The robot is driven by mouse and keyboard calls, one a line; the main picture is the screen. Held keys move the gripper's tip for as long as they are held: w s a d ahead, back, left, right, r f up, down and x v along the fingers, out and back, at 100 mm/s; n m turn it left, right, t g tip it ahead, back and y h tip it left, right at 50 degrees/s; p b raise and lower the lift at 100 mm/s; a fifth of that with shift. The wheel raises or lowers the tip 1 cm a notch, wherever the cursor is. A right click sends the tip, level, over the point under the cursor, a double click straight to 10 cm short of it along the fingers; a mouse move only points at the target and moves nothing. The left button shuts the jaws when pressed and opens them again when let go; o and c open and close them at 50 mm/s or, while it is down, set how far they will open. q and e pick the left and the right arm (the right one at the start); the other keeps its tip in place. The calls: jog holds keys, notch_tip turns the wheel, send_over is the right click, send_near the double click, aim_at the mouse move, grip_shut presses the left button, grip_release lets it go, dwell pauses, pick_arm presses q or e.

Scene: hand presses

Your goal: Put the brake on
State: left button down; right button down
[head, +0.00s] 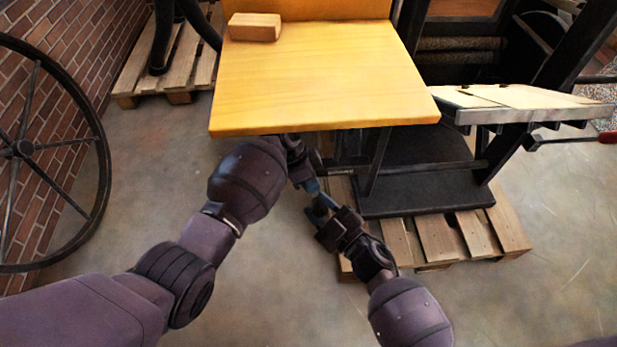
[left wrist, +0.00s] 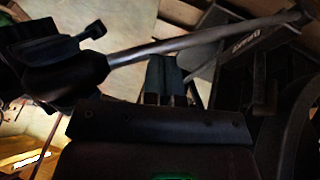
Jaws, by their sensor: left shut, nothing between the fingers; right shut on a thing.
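In the left wrist view, a long grey metal lever (left wrist: 200,42) runs from a thick dark grip (left wrist: 68,78) at the left to the upper right. It looks like the brake lever; the head view does not show it clearly. My left gripper (head: 312,186) is shut and empty under the yellow table's front edge; its fingers (left wrist: 166,84) show just below the lever rod. My right gripper (head: 318,207) is just below the left one in the head view. It is shut, apparently on the lever's grip end, but the contact is dark and partly hidden.
The yellow table (head: 320,90) overhangs my left gripper and carries a wooden block (head: 254,27). A black base plate (head: 425,190) stands on a wooden pallet (head: 440,238). A large spoked wheel (head: 103,170) is at the left. Grey floor is free in front.

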pick_arm(q)
jog(key=shift+s+f, duration=0.95)
pick_arm(e)
jog(key=shift+w+r, duration=0.1)
jog(key=shift+r, duration=0.05)
jog(key=c, duration=0.7)
grip_release()
